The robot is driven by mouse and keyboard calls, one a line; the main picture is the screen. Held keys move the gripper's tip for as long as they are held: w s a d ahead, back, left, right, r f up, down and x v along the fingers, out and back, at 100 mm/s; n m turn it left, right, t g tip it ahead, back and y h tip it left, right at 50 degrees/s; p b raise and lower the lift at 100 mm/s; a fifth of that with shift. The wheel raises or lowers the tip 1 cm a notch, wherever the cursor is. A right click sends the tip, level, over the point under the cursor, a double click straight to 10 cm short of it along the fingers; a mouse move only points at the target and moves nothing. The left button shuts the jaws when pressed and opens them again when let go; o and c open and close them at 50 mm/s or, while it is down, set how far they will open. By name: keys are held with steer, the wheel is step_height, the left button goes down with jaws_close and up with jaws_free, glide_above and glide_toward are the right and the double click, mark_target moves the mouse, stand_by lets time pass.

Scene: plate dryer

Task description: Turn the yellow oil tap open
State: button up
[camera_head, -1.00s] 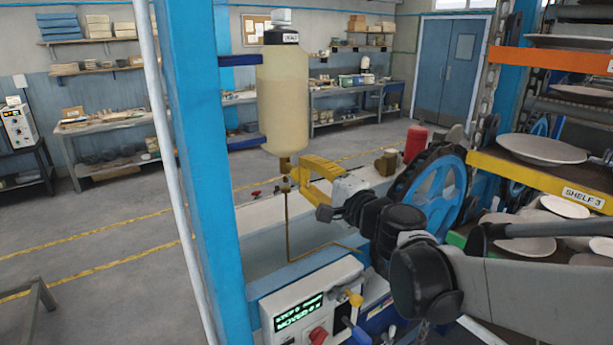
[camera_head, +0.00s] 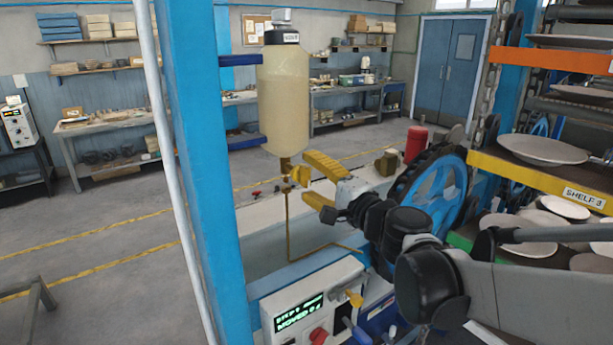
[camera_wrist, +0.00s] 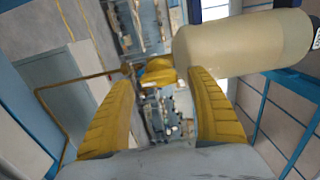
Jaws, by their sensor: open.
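The yellow oil tap (camera_head: 300,175) sits on the short outlet under a cream oil bottle (camera_head: 284,98). My gripper (camera_head: 309,175) is open, with one yellow finger above the other in the head view. Its fingertips are right beside the tap on the right. I cannot tell whether either finger touches it. In the wrist view both fingers (camera_wrist: 161,80) are spread with nothing held between them.
A thin brown pipe (camera_head: 288,225) drops from the tap and bends right. A blue post (camera_head: 205,170) stands left of the bottle. A control box (camera_head: 310,305) is below. A blue wheel (camera_head: 438,192) and plate racks (camera_head: 540,175) are to the right.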

steer(key=v, duration=1.1)
steer(key=s+f+n+g+h+b, duration=0.2)
steer(key=s+f+n+g+b, duration=0.15)
steer(key=f, duration=0.55)
steer(key=s+f+n+g+h+b, duration=0.1)
steer(key=s+f+n+g+b, duration=0.3)
steer(key=f, duration=0.6)
steer(key=s+d+f+n+h+b, duration=0.4)
steer(key=s+d+f+h+b, duration=0.3)
steer(key=s+d+f, duration=0.3)
step_height(320, 180, down, 4)
steer(key=shift+s+d+f+b, duration=0.1)
steer(key=shift+s+d+b, duration=0.1)
steer(key=shift+d+b, duration=0.35)
